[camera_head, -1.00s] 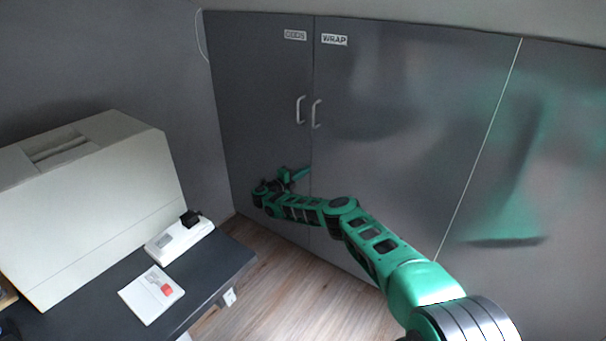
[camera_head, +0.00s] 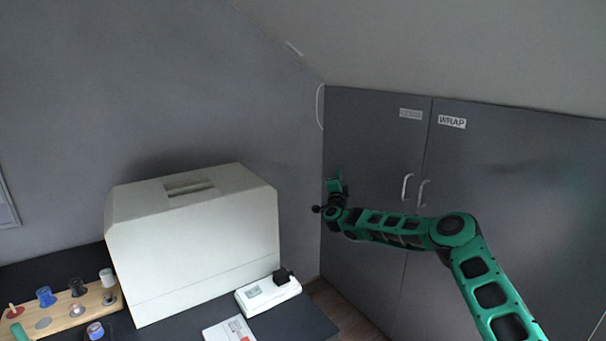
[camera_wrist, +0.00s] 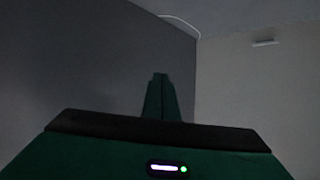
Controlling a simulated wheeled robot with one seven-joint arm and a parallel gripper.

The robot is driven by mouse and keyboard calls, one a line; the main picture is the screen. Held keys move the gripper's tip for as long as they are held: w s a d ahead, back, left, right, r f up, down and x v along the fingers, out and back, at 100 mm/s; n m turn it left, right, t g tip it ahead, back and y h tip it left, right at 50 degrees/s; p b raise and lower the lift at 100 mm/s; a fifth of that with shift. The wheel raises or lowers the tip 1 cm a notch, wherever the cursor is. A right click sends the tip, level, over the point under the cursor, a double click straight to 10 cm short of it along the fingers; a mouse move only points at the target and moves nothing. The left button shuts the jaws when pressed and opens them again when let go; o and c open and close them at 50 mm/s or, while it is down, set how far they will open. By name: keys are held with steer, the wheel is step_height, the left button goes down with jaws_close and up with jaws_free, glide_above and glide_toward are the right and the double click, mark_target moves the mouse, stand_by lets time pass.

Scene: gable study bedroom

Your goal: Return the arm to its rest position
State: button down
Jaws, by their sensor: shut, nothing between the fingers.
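My green arm reaches in from the lower right of the head view, bent at its elbow joint. My gripper (camera_head: 334,184) is at its far end, in front of the left edge of the grey cupboard, above floor level and to the right of the white box. In the wrist view the green fingers (camera_wrist: 161,98) stand together, pointing away from the camera. The gripper is shut and holds nothing.
A grey cupboard (camera_head: 375,140) with two handles and a "WRAP" label stands behind the arm. A dark desk (camera_head: 295,322) carries a large white box (camera_head: 195,240), a white device (camera_head: 268,294), a paper card (camera_head: 228,330) and a wooden rack (camera_head: 62,312). The ceiling slopes overhead.

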steer(key=s+a+r+n+g+y, duration=0.1)
steer(key=s+a+r+n+y, duration=0.3)
steer(key=a+r+n+y, duration=0.35)
steer(key=s+a+f+n+g+y, duration=0.25)
steer(key=s+a+n+g, duration=0.2)
steer(key=s+n, duration=0.25)
steer(key=s+d+f+g+h, duration=0.2)
steer(key=s+d+g+h, duration=0.7)
steer(key=s+d, duration=2.55)
steer(key=s+d+f+m+g+y, duration=0.1)
steer(key=s+d+m+g, duration=0.1)
steer(key=s, duration=1.7)
steer(key=s+d+f+m+g+y, duration=0.1)
steer(key=s+g, duration=0.3)
steer(key=s, duration=1.4)
steer(key=shift+s+d+f+m+g+y, duration=0.3)
steer(key=shift+s+d+f+m+g, duration=0.15)
steer(key=shift+m, duration=0.4)
